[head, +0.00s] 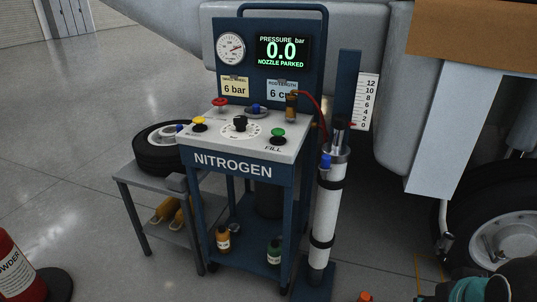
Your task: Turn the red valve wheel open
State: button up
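A small red valve wheel (220,103) sits at the back left of the top panel of the blue nitrogen cart (240,172). Whether it is open or shut cannot be told from this view. In front of it on the panel are a yellow knob (199,124), a black knob on a white dial (240,124) and a green FILL button (278,134). The display (283,51) reads pressure 0.0 bar, nozzle parked. My gripper does not show; only a dark and teal part, likely of my arm, shows at the bottom right corner.
A strut cylinder (326,225) stands upright right of the cart, beside a scale (368,100). A grey bench (150,193) with a tire (156,158) is at left. A red extinguisher (14,272) stands at lower left. Floor in front is mostly clear.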

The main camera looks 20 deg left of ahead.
aim_at(220, 102)
jog(key=u, duration=2.35)
jog(key=i, duration=1.35)
jog(key=z, duration=0.65)
